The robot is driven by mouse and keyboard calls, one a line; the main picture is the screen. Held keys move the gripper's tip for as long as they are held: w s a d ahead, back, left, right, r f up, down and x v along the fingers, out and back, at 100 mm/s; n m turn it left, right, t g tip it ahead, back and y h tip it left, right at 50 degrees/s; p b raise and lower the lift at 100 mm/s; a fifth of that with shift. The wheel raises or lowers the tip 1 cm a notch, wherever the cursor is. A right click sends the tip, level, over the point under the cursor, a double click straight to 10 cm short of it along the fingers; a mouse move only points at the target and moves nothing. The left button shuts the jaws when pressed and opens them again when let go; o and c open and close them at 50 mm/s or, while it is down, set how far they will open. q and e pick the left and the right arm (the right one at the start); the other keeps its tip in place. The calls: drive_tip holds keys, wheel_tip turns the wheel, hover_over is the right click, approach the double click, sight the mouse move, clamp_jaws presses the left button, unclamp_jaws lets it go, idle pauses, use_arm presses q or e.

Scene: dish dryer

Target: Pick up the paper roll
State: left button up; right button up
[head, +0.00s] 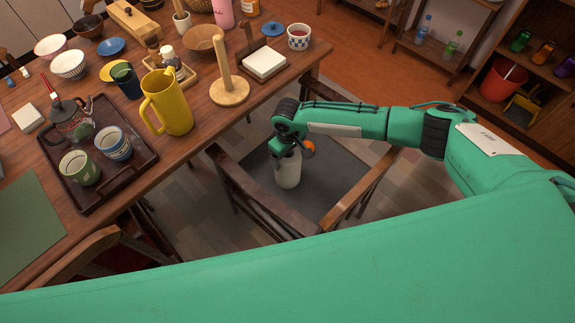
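The paper roll (288,170) is a white upright cylinder over the dark seat of a chair, near the middle of the head view. My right gripper (286,150) is right at its top, pointing down and covering the roll's upper end. The fingers are small and dark here, so I cannot tell whether they are closed on the roll or only around it. I also cannot tell whether the roll's bottom rests on the seat. My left gripper is not in view.
The chair (237,187) has wooden arms on both sides of the roll. The wooden table (196,150) at left holds a bare wooden post stand (229,88), a yellow pitcher (171,105), a dark tray (118,181) with cups, and several bowls. Shelves stand at upper right.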

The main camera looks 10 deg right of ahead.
drive_tip(key=c, duration=0.3)
drive_tip(key=shift+c, duration=0.2)
drive_tip(key=shift+r, duration=0.1)
